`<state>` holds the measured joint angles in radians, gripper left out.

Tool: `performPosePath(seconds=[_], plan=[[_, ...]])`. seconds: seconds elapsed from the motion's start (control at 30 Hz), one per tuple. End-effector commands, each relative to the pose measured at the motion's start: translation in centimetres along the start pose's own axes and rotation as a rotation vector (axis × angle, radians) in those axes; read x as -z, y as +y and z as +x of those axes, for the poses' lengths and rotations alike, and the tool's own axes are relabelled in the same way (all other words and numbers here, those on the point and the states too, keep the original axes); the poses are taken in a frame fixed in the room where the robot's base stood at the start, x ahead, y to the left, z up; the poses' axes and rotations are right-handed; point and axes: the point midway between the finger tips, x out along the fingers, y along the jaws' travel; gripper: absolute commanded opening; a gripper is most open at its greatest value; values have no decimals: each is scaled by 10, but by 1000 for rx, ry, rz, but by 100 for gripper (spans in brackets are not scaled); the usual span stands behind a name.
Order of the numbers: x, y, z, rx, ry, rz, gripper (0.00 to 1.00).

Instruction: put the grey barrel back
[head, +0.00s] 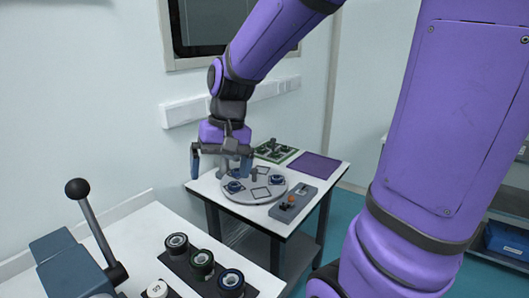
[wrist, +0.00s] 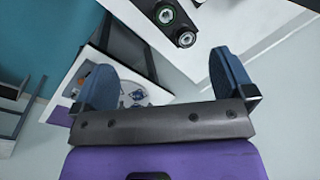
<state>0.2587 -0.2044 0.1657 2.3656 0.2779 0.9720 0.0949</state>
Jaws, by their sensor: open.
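A dark barrel with a pale grey ring (head: 177,243) stands upright at the far end of a row on the near table; I take it as the grey barrel. In the wrist view a dark barrel with a greyish top (wrist: 185,39) stands at the row's end. My gripper (head: 221,165) is open, pointing down, over or in front of the left side of the far table, away from the barrels. In the wrist view its two blue fingers (wrist: 165,80) are wide apart with nothing between them.
A green-ringed barrel (head: 202,261) and a blue-ringed barrel (head: 231,281) share the dark strip. A round grey plate (head: 243,206) on the far table bears blue-ringed pieces and square outlines. A grey control box (head: 292,203) and purple mat (head: 314,166) lie nearby. A black-knobbed lever (head: 77,188) rises at left.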

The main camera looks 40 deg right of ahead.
Motion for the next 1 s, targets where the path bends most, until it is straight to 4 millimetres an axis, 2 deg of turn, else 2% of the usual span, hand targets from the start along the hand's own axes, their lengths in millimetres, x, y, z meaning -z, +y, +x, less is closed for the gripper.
performPosePath(seconds=[0.1,0.3,0.6,0.8,1.0], plan=[[-22,2,-19,-28,83,-74,100],[-56,11,-45,-68,215,-192,100],[-99,29,-71,-102,390,-338,100],[-111,36,-77,-110,442,-380,100],[-112,37,-77,-112,448,-385,100]])
